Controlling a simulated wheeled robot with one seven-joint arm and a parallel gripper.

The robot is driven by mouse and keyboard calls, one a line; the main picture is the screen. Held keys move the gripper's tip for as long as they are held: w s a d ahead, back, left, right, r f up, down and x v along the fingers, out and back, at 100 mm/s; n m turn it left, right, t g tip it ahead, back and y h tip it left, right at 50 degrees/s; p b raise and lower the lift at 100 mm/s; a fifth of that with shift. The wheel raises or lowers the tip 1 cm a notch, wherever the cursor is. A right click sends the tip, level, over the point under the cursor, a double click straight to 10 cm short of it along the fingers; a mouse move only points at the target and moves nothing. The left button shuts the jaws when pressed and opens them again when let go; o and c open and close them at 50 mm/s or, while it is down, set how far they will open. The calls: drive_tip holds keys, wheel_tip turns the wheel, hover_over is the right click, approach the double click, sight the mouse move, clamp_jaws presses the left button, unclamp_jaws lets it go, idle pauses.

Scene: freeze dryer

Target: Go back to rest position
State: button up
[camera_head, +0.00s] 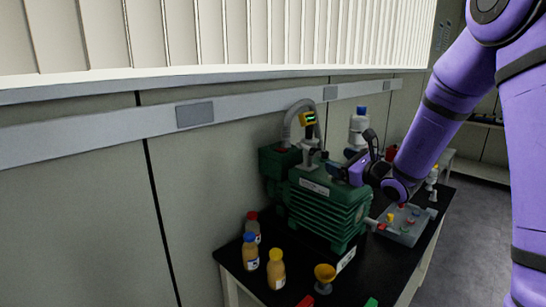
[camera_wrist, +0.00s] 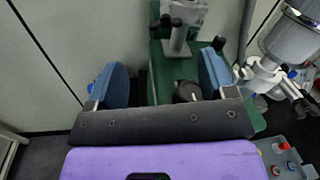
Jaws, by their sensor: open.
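My gripper (camera_head: 339,172) is at the end of my purple arm, at the top of the green vacuum pump (camera_head: 325,207) in the head view. In the wrist view, the two blue fingers of my gripper (camera_wrist: 163,82) stand wide apart with nothing held between them. The green pump (camera_wrist: 165,68) lies beyond and between the fingers, with a grey fitting (camera_wrist: 178,42) on top. I cannot tell whether my gripper touches the pump.
The wall is behind.

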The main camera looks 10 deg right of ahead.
drive_tip(key=s+a+r+n+g+y, duration=0.1)
drive_tip(key=s+a+r+n+g, duration=0.3)
drive_tip(key=s, duration=0.3)
drive_tip(key=s+a+r+n+g+y, duration=0.1)
drive_tip(key=s+a+r+n+g, duration=0.2)
drive_tip(key=s+n, duration=0.45)
drive_tip(key=s+a+r+n+g+y, duration=0.1)
drive_tip(key=s+a+r+n+g, duration=0.1)
drive_tip(key=s+a+n+g, duration=0.4)
drive_tip(key=s+d+n+t+h, duration=0.2)
drive_tip(key=s+d+n+h, duration=0.7)
drive_tip(key=s+d, duration=0.5)
drive_tip(key=s+h, duration=0.2)
drive_tip(key=s, duration=0.2)
drive_tip(key=shift+h, duration=0.4)
